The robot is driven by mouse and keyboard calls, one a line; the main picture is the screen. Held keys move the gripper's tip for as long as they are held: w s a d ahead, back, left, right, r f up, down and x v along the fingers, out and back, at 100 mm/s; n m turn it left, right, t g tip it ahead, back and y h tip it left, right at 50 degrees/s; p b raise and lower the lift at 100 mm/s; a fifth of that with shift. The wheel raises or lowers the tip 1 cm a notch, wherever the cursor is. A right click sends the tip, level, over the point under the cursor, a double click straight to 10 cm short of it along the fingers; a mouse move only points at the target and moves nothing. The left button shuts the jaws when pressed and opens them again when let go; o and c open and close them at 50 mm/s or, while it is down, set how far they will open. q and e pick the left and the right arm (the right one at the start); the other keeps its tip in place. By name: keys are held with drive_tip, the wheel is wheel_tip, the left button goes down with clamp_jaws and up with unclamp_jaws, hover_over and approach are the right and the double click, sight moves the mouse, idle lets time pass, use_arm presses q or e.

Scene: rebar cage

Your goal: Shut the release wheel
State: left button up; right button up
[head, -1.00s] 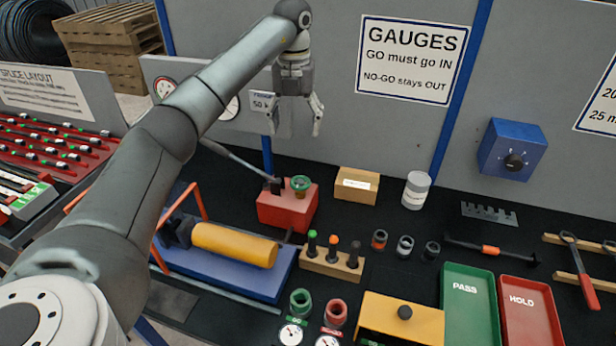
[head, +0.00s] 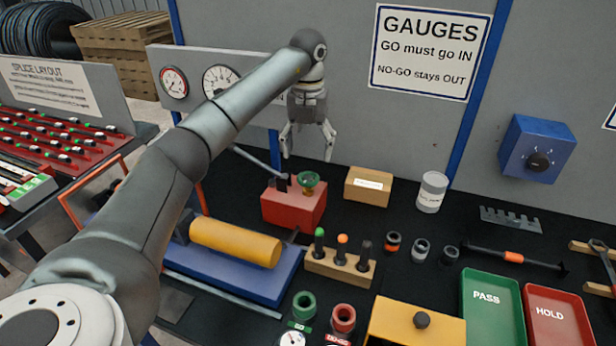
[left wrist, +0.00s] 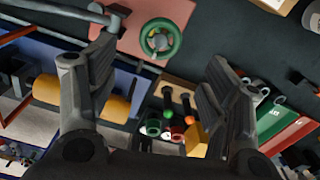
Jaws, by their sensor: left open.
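The release wheel is a small green handwheel (head: 309,179) on a brass stem on top of the red pump box (head: 290,208). In the left wrist view the green wheel (left wrist: 161,39) shows from above, beyond and between my fingertips. My left gripper (head: 308,150) is open and empty, pointing down above the wheel and apart from it. Its two fingers also show in the left wrist view (left wrist: 160,75). A grey pump lever (head: 258,158) rises from the red box to the left. My right gripper is not in view.
A cardboard box (head: 368,186) and a white can (head: 431,192) stand right of the red box. A yellow cylinder (head: 236,243) on a blue base lies in front. A wooden block (head: 340,266) holds colored-top plugs. The grey panel with gauges (head: 221,82) is close behind.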

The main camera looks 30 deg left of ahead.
sight(308, 178)
use_arm(q)
wheel_tip(308, 178, down, 9)
drive_tip(key=shift+r+p, duration=0.2)
drive_tip(key=shift+p, duration=0.7)
drive_tip(key=c, duration=1)
drive_tip(key=shift+c, duration=0.2)
